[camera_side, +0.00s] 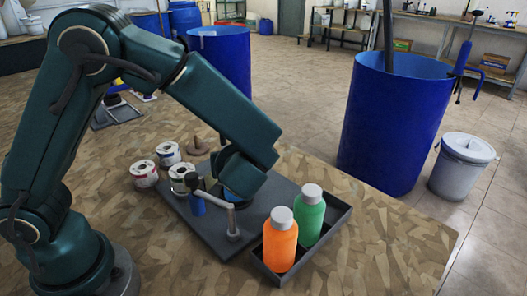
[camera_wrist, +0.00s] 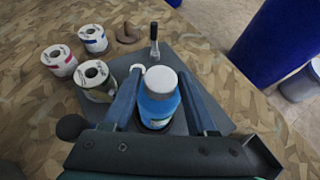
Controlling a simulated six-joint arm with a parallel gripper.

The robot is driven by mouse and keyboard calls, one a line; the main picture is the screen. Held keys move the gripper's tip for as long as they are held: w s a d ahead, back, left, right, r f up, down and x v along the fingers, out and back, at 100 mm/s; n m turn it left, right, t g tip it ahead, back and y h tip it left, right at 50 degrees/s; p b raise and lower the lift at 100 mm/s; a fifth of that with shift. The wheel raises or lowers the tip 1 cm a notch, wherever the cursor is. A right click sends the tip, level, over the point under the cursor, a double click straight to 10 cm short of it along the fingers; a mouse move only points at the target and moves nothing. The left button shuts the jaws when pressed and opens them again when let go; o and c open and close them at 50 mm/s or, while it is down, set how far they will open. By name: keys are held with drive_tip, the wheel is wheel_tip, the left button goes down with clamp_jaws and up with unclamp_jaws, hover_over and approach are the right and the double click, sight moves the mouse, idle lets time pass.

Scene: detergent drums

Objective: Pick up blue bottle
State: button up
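The blue bottle (camera_wrist: 158,108) has a pale grey cap and stands between the two fingers of my gripper (camera_wrist: 160,75) in the wrist view. One finger lies close along each side of it. I cannot tell whether the fingers touch the bottle or leave a narrow gap. In the side view my gripper is lowered over the dark grey board (camera_side: 187,212), and my arm hides most of the bottle.
An orange bottle (camera_side: 280,243) and a green bottle (camera_side: 309,217) stand in a dark tray (camera_side: 340,222). A large blue drum (camera_side: 385,130) stands beyond the table.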

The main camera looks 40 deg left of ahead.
clamp_jaws()
drive_tip(key=shift+r, duration=0.1)
